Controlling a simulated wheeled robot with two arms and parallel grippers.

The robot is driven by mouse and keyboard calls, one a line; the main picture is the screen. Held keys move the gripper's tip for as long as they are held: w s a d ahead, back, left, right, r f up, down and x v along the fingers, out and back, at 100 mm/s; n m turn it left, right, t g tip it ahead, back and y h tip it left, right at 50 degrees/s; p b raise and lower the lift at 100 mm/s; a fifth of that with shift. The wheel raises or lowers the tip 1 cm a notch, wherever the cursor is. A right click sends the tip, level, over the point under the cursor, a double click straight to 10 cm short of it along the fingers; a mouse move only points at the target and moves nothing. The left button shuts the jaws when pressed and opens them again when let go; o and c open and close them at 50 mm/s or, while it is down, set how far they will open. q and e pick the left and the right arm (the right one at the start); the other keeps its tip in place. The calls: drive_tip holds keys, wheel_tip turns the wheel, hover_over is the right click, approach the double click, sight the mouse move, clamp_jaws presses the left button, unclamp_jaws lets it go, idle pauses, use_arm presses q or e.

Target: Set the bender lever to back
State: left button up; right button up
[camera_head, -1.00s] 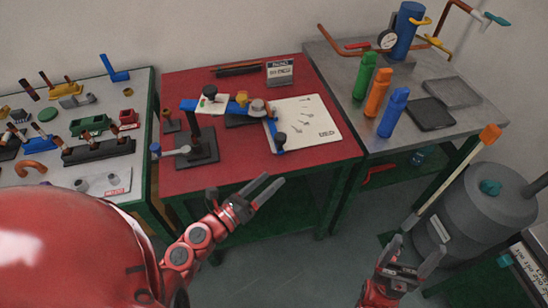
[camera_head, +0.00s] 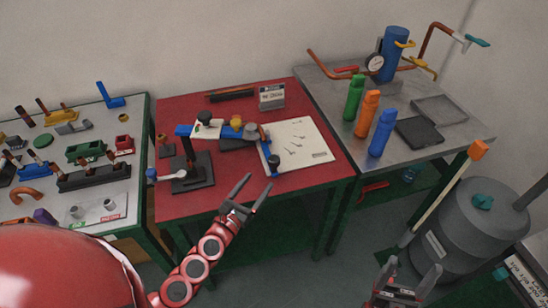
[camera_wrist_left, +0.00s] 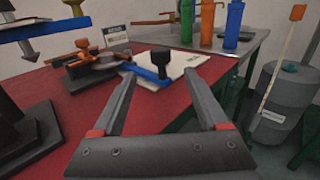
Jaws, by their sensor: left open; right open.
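The bender stands on the red table (camera_head: 225,204). Its lever, a blue bar with a black knob (camera_head: 268,156), lies at the right side of the bender, by a white sheet (camera_head: 303,141). The lever also shows in the left wrist view (camera_wrist_left: 150,76), beyond my fingers. My left gripper (camera_head: 258,183) is open and empty at the front of the red table, a little short of the lever and apart from it. In the left wrist view its two fingers (camera_wrist_left: 158,82) are spread. My right gripper (camera_head: 414,266) is open and empty at the bottom right, low before the grey tank.
A black stand (camera_head: 190,170) with a blue-handled arm is left of the lever. A grey table (camera_head: 455,132) at right holds blue, orange and green bottles. A white table (camera_head: 60,205) at left holds parts. A grey tank (camera_head: 470,235) stands at right.

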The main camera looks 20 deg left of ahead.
sight(271, 165)
use_arm(q)
drive_tip(key=w, duration=0.3)
drive_tip(key=w+d+p, duration=0.1)
drive_tip(key=w, duration=0.2)
drive_tip(key=w+d, duration=0.1)
drive_tip(key=w, duration=0.2)
drive_tip(key=shift+w+p, duration=0.2)
drive_tip(key=shift+p, duration=0.1)
drive_tip(key=shift+w+d, duration=0.15)
drive_tip(key=shift+w, duration=0.35)
clamp_jaws()
idle(0.5)
